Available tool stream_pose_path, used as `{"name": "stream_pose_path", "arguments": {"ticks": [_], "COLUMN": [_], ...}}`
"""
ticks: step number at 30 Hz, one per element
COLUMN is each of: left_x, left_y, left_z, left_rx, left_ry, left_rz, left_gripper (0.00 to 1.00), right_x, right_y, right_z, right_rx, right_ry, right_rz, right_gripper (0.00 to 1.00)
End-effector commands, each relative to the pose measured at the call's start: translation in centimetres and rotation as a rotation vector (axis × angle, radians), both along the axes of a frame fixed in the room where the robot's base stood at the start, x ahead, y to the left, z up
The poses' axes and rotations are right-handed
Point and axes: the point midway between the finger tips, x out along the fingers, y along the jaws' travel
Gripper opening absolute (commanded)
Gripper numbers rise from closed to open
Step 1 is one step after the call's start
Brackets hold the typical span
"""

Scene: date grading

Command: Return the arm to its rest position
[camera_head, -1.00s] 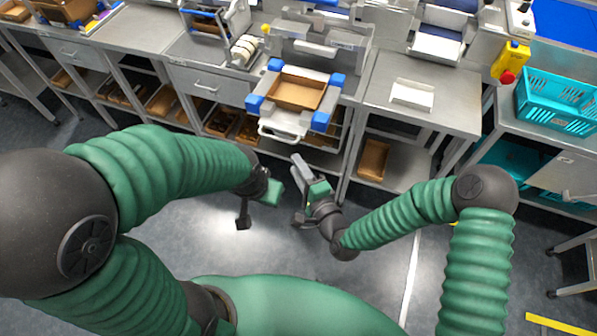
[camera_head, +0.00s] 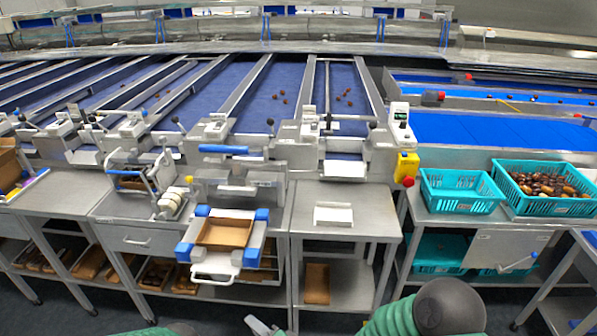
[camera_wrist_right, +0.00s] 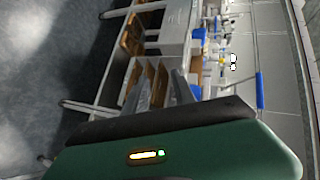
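My right arm's green sleeve (camera_head: 395,318) and dark elbow show at the bottom right of the head view. The tips of my right gripper (camera_head: 262,325) just rise into the bottom edge. In the right wrist view the two grey fingers of my right gripper (camera_wrist_right: 161,90) stand apart with nothing between them. Part of my left arm (camera_head: 140,331) shows at the bottom edge; its gripper fingers are outside the picture.
A cardboard tray (camera_head: 226,232) sits on a blue-cornered holder in front of the steel benches. Teal crates stand at the right, one empty (camera_head: 460,190), one with dates (camera_head: 545,188). Open shelves are below the bench. Grey floor (camera_wrist_right: 45,70) lies beside my right gripper.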

Motion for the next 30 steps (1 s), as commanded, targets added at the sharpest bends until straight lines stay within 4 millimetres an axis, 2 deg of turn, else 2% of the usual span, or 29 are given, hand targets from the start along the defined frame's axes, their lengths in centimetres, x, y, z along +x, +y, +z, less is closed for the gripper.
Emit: {"name": "stream_pose_path", "arguments": {"ticks": [2, 3, 5, 6, 9, 12, 15, 18, 30], "left_x": [0.0, 0.0, 0.0, 0.0, 0.0, 0.0, 0.0, 0.0, 0.0], "left_y": [0.0, 0.0, 0.0, 0.0, 0.0, 0.0, 0.0, 0.0, 0.0], "left_z": [0.0, 0.0, 0.0, 0.0, 0.0, 0.0, 0.0, 0.0, 0.0], "left_rx": [0.0, 0.0, 0.0, 0.0, 0.0, 0.0, 0.0, 0.0, 0.0], "left_ry": [0.0, 0.0, 0.0, 0.0, 0.0, 0.0, 0.0, 0.0, 0.0], "left_rz": [0.0, 0.0, 0.0, 0.0, 0.0, 0.0, 0.0, 0.0, 0.0], "left_gripper": [0.0, 0.0, 0.0, 0.0, 0.0, 0.0, 0.0, 0.0, 0.0], "right_x": [0.5, 0.3, -0.3, -1.1, -4.5, -8.8, -11.9, -13.3, -13.4], "right_y": [-5.1, -8.6, -14.2, -17.8, -25.6, -30.5, -32.7, -33.3, -33.3], "right_z": [-0.7, -1.0, -0.8, -0.3, 1.7, 3.8, 5.1, 5.4, 5.4], "right_rx": [-0.305, -0.469, -0.689, -0.812, -1.033, -1.132, -1.156, -1.156, -1.157], "right_ry": [-0.042, -0.043, -0.019, 0.009, 0.115, 0.225, 0.294, 0.323, 0.324], "right_rz": [0.073, 0.11, 0.157, 0.185, 0.25, 0.314, 0.367, 0.394, 0.398], "right_gripper": [0.32, 0.32, 0.32, 0.32, 0.32, 0.32, 0.32, 0.32, 0.32]}}
